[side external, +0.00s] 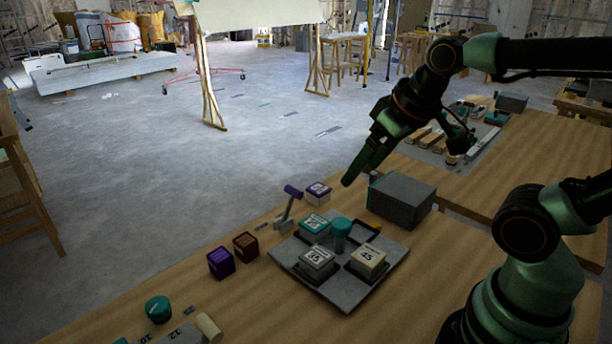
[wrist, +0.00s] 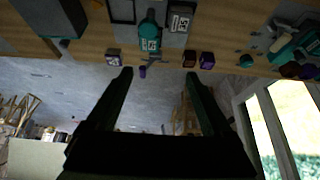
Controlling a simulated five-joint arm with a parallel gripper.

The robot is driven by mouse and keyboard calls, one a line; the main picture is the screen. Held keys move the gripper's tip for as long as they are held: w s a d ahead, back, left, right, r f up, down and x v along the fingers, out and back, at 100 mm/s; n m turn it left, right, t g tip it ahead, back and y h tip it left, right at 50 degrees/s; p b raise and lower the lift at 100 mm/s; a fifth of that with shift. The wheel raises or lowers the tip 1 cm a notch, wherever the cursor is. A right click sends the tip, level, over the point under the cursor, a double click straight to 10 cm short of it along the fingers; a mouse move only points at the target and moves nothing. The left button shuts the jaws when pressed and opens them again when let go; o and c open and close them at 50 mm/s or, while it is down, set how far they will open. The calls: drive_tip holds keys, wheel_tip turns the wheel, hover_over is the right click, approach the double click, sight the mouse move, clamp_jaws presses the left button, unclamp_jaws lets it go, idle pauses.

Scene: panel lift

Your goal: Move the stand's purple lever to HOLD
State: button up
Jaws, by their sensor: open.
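The purple lever (side external: 292,191) has a purple grip on a thin grey arm that leans up and to the right from its base at the far edge of the wooden table. A small marking lies beside its base, too small to read, so I cannot tell its setting. The grey stand plate (side external: 345,296) with cubes and a teal post lies in front of it. My gripper (side external: 348,182) is open and empty, in the air to the right of the lever and apart from it. In the wrist view the purple grip (wrist: 143,71) shows between my spread fingertips (wrist: 158,74), beyond them.
A white-topped purple cube (side external: 318,193) stands right beside the lever. A brown cube (side external: 246,246) and a purple cube (side external: 221,263) stand to its left. A teal knob (side external: 158,309) is at front left. Open floor lies beyond the table.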

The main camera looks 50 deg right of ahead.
sight(289, 206)
drive_tip(key=shift+w, duration=0.1)
drive_tip(key=c, duration=0.7)
drive_tip(key=shift+w+d+r+m, duration=0.1)
drive_tip(key=shift+w+r+m, duration=0.15)
drive_tip(key=shift+w+m, duration=0.05)
drive_tip(key=c, duration=0.5)
drive_tip(key=w+m, duration=0.1)
drive_tip(key=w, duration=0.1)
drive_tip(key=w+d+r+m+g, duration=0.1)
drive_tip(key=w+m, duration=0.1)
drive_tip(key=w+d+m, duration=0.1)
drive_tip(key=w+m, duration=0.1)
drive_tip(key=w, duration=0.1)
drive_tip(key=shift+d+r+g, duration=0.15)
drive_tip(key=shift+r+g, duration=0.25)
clamp_jaws()
drive_tip(key=w+d+f+m+g, duration=0.2)
drive_tip(key=w+d+f+m, duration=0.25)
drive_tip(key=w+m, duration=0.2)
drive_tip(key=w+d+f+m+g, duration=0.2)
drive_tip(key=w+d+f+m, duration=0.2)
drive_tip(key=w+f+m, duration=0.3)
drive_tip(key=w+a+f+n, duration=0.1)
drive_tip(key=a+f, duration=0.2)
drive_tip(key=f, duration=0.4)
drive_tip(key=shift+a+f, duration=0.25)
drive_tip(key=shift+a, duration=0.1)
